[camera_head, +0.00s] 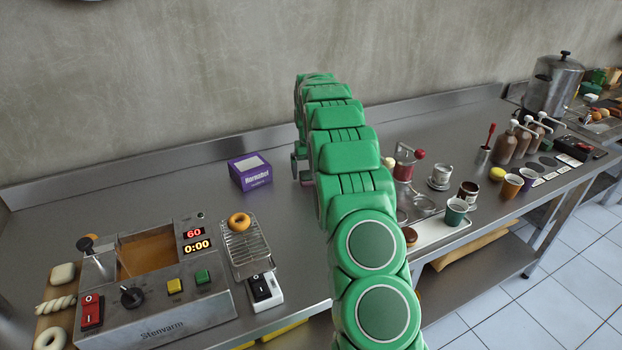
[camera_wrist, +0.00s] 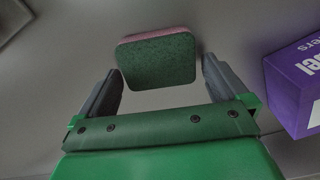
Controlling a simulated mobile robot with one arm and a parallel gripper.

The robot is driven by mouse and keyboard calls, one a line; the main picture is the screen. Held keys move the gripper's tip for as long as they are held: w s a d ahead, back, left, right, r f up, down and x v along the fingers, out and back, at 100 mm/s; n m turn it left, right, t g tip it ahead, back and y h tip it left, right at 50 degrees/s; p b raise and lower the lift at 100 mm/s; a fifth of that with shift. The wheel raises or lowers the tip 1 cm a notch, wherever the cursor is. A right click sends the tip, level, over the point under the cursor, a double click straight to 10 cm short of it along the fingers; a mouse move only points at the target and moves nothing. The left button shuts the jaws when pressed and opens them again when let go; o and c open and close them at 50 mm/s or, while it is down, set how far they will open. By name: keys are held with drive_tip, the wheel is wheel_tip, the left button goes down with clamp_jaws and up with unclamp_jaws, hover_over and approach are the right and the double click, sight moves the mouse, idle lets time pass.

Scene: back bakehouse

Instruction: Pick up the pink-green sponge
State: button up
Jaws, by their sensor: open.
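The pink-green sponge (camera_wrist: 160,62) shows in the wrist view, its green side toward the camera and a pink layer along its far edge. It is at the steel worktop, just beyond my gripper (camera_wrist: 160,74). The two jaws are apart, one to each side of the sponge's near part, with gaps visible and no grip on it. In the head view my green arm reaches over the worktop and my gripper (camera_head: 300,178) points down near the wall; the sponge is mostly or wholly hidden there.
A purple box (camera_head: 250,172) stands close to the left of my gripper in the head view; the box (camera_wrist: 296,85) is at the right in the wrist view. A fryer (camera_head: 150,280) and a wire rack (camera_head: 246,250) with a doughnut are front left. Cups, dispensers and an urn (camera_head: 553,85) stand right.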

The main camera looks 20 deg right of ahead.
drive_tip(key=shift+f, duration=0.35)
drive_tip(key=c, duration=0.9)
drive_tip(key=shift+r, duration=0.15)
